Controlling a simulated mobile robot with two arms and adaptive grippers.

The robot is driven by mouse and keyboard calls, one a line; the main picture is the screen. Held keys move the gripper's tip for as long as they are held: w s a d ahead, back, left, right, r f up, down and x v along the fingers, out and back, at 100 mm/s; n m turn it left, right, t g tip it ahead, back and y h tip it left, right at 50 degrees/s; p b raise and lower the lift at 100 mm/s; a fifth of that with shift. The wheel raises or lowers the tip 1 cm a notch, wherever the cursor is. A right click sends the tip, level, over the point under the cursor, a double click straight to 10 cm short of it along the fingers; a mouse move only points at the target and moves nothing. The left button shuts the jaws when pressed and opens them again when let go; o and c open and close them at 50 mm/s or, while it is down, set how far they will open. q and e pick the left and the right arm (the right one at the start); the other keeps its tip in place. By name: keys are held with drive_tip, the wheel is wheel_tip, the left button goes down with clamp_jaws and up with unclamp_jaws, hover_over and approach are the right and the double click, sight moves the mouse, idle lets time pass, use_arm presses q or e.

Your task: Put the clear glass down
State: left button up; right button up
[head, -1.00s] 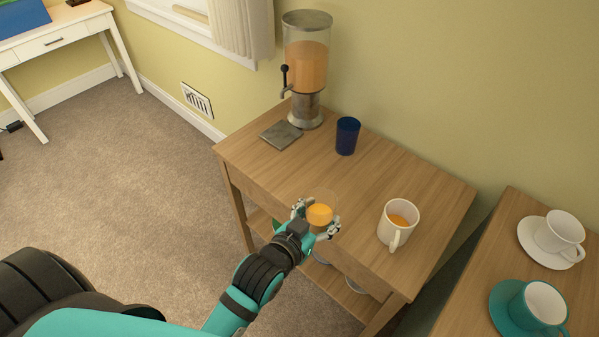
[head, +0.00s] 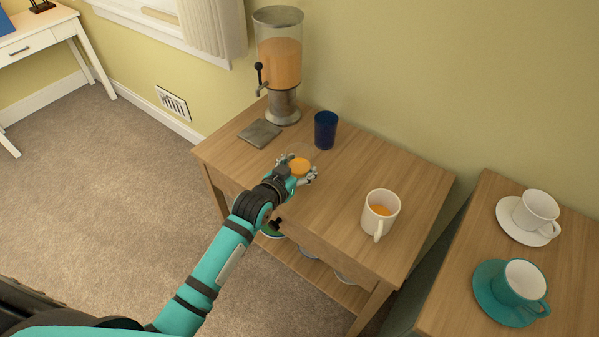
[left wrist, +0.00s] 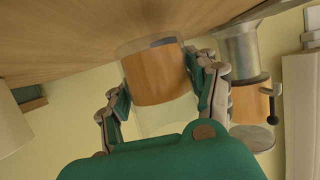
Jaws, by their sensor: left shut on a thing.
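The clear glass (head: 300,165) holds orange drink and looks upright. My left gripper (head: 299,170) is shut around its sides, above the front part of the wooden table (head: 335,195). In the left wrist view the glass (left wrist: 152,85) sits between both fingers (left wrist: 162,95), with the wooden top close beyond its base. I cannot tell whether the base touches the wood. My right gripper is not in view.
A dark blue cup (head: 325,130) stands just behind the glass. A drink dispenser (head: 280,65) and grey square coaster (head: 260,133) are at the back left. A white mug (head: 380,213) with orange drink stands right. Bare wood lies between glass and mug.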

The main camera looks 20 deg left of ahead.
use_arm(q)
drive_tip(key=shift+f, duration=0.95)
drive_tip(key=shift+f, duration=0.15)
drive_tip(key=o, duration=1.7)
drive_tip(key=v, duration=1.2)
drive_tip(key=shift+d, duration=0.1)
